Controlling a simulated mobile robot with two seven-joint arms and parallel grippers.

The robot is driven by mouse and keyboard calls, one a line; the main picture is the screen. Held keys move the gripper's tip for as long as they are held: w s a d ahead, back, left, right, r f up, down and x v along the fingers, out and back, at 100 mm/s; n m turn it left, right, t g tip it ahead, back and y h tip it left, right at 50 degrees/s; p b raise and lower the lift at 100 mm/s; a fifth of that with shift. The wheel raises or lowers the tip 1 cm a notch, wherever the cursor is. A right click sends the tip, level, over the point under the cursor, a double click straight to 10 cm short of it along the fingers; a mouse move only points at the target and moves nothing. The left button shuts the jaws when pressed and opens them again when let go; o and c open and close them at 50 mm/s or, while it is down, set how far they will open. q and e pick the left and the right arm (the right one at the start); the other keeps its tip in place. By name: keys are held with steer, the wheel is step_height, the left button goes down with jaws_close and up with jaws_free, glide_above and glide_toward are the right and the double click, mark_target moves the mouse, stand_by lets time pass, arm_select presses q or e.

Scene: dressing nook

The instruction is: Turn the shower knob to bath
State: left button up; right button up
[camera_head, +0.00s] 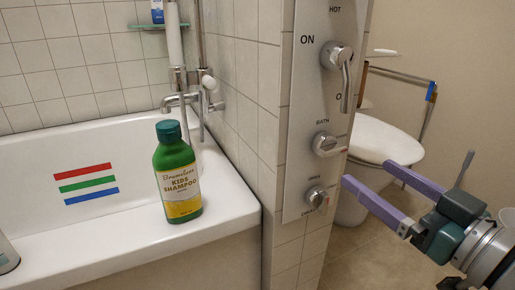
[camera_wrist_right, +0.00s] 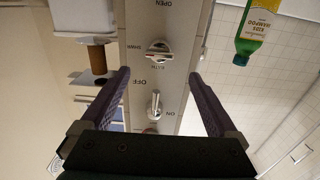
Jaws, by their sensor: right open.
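The shower knob (camera_head: 326,145) is the silver middle control on a grey wall panel (camera_head: 308,100), below the word BATH. Its grip bar lies roughly sideways; I cannot tell its exact setting. In the right wrist view, turned upside down, the knob (camera_wrist_right: 158,49) shows beyond the fingertips, between their lines. My right gripper (camera_head: 368,172) is open and empty, with purple fingers to the right of the panel, apart from the knob. My left gripper is not in view.
A lever (camera_head: 340,62) marked ON sits above the knob, and another knob (camera_head: 317,197) below. A green shampoo bottle (camera_head: 177,172) stands on the white bathtub (camera_head: 110,250) edge, left of the panel. A toilet (camera_head: 385,142) stands behind the gripper.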

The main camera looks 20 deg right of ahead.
mark_target(337, 150)
steer(key=w+b, duration=0.1)
steer(key=w, duration=0.4)
steer(key=w+b, duration=0.1)
steer(key=w, duration=0.2)
steer(key=shift+w+a+r+b, duration=0.1)
steer(key=shift+w+a+b, duration=0.15)
steer(key=shift+w+b, duration=0.1)
steer(key=c, duration=1.4)
